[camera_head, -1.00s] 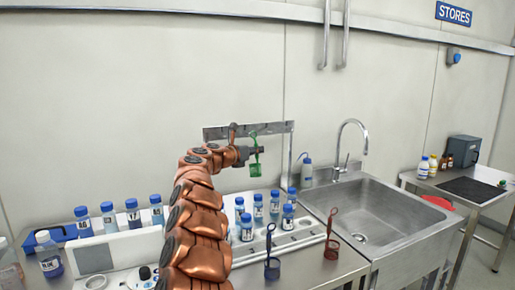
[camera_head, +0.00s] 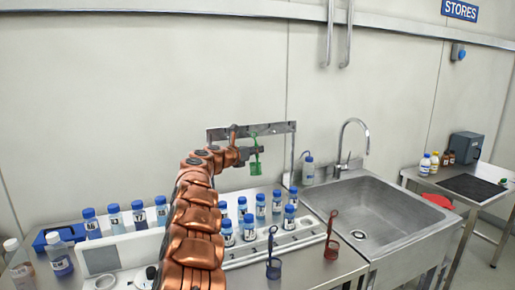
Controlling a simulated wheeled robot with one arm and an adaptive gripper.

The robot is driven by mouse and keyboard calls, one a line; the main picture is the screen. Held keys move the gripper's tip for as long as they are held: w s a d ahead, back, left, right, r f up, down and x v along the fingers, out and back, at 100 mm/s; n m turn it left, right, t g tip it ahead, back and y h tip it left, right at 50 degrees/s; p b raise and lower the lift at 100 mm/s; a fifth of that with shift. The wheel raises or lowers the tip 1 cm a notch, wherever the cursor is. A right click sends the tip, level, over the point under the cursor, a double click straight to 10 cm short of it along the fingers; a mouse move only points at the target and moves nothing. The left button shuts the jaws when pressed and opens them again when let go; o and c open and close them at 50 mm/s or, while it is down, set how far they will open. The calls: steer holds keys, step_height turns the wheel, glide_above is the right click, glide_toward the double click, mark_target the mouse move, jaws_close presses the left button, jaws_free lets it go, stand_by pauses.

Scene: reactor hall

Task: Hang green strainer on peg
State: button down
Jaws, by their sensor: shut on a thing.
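The green strainer (camera_head: 256,168) is upright in front of the metal peg rail (camera_head: 278,129) on the wall, with its basket hanging down. My gripper (camera_head: 254,151) is shut on the strainer's handle. The top of the handle overlaps the rail in the picture; I cannot tell whether it touches a peg. The pegs are too small to make out. A copper-brown hook-like shape (camera_head: 233,132) shows at the rail's left part, partly hidden by my arm.
A blue strainer (camera_head: 273,262) and a red strainer (camera_head: 331,240) stand at the counter's front. Several blue-capped bottles (camera_head: 249,228) stand in a rack below the rail. A steel sink (camera_head: 375,215) lies to the right. The wall above the rail is clear.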

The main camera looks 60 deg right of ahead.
steer(key=shift+w+d+p, duration=0.3)
steer(key=shift+w+p, duration=0.15)
steer(key=shift+p, duration=0.55)
steer(key=shift+w+d+f+p, duration=0.35)
steer(key=shift+w+f+p, duration=0.2)
steer(key=shift+f, duration=0.05)
steer(key=c, duration=1.1)
jaws_free()
